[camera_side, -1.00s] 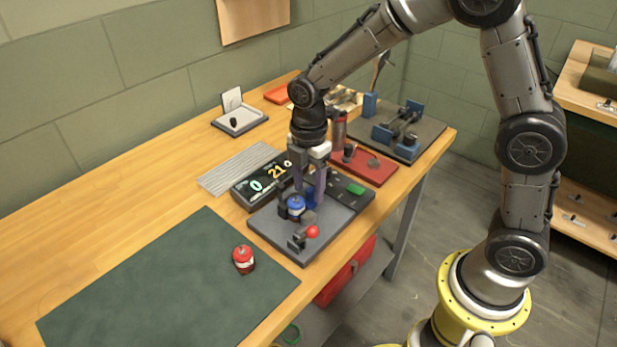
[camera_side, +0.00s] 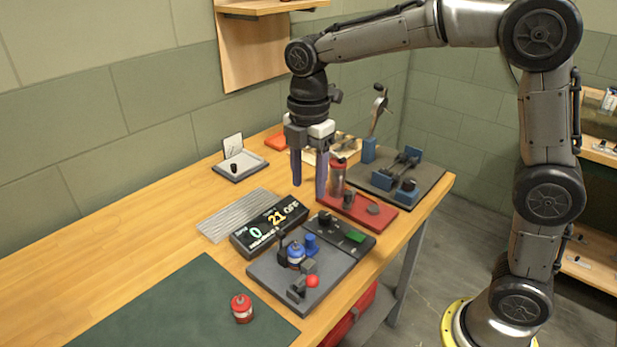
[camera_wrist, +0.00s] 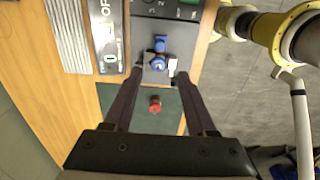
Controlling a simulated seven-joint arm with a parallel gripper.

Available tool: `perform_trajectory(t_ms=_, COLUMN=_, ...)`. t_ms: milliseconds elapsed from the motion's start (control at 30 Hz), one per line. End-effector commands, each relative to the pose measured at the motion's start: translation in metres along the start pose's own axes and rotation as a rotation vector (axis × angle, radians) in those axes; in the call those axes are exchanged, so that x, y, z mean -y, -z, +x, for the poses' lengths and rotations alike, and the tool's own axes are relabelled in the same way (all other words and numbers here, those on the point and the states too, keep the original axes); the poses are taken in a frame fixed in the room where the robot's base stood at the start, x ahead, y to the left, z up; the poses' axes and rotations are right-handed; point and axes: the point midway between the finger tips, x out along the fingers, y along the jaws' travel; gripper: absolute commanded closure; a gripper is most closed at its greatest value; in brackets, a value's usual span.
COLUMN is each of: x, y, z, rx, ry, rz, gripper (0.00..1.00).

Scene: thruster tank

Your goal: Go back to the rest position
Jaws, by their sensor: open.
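My gripper (camera_side: 309,190) is open and empty, raised above the bench behind the display box. Its two fingers also show in the wrist view (camera_wrist: 157,80), with nothing between them but the scene far below. A blue canister (camera_side: 295,254) stands in the grey fixture plate (camera_side: 330,284), which carries a red-knobbed lever (camera_side: 312,282). The canister also shows in the wrist view (camera_wrist: 158,63). A red canister (camera_side: 242,309) stands upright on the dark green mat (camera_side: 180,310), apart from the gripper.
A display box (camera_side: 268,228) shows 0, 21 and OFF. Near the gripper are a red tray (camera_side: 375,216) with a tall cylinder (camera_side: 337,180) and a dark board with blue blocks (camera_side: 400,178). A ribbed grey plate (camera_side: 236,213) lies left. Wood at left is clear.

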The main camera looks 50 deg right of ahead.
Motion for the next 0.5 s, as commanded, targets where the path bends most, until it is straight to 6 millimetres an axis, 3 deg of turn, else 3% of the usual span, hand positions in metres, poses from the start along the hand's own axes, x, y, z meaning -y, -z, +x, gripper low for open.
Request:
perform_trajectory(t_ms=300, x=0.000, y=-0.002, z=-0.004, rx=-0.001, ry=-0.009, rz=0.005, gripper=0.43)
perform_trajectory(t_ms=400, x=0.004, y=-0.007, z=-0.022, rx=-0.008, ry=-0.055, rz=0.016, gripper=0.43)
perform_trajectory(t_ms=500, x=0.024, y=-0.017, z=-0.044, rx=-0.015, ry=-0.109, rz=0.036, gripper=0.43)
